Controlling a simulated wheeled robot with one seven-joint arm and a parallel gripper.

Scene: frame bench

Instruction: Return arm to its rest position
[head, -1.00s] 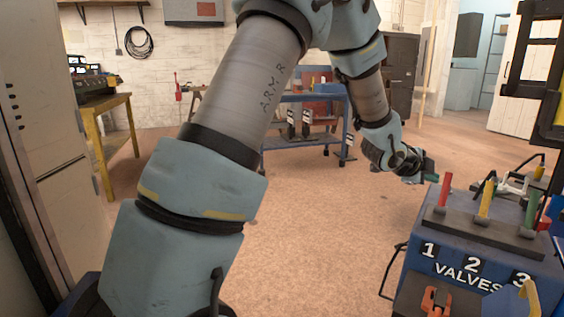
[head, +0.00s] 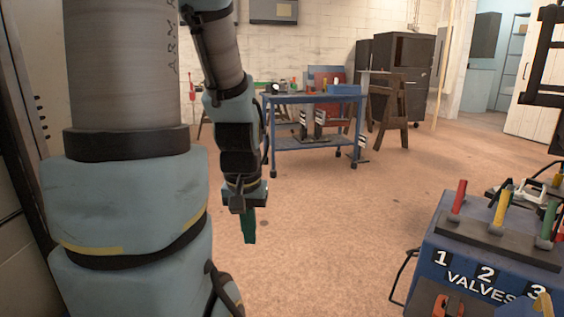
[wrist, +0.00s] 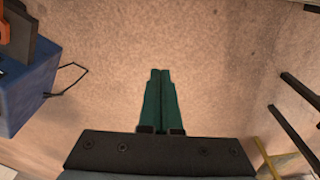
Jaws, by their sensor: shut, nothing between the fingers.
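My gripper (head: 249,226) hangs pointing down over open floor, left of the middle of the head view. Its green fingers are together with nothing between them. They also show side by side in the wrist view (wrist: 160,98), with bare floor beyond their tips. My arm fills the left part of the head view, its upper link upright and its forearm hanging down to the gripper.
A blue valve bench (head: 450,254) with red, yellow and green handles stands at the lower right, well apart from my gripper. A blue cart (head: 312,98) stands farther back. A brown sawhorse (head: 398,103) is beside it. The pinkish floor (head: 340,230) between is clear.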

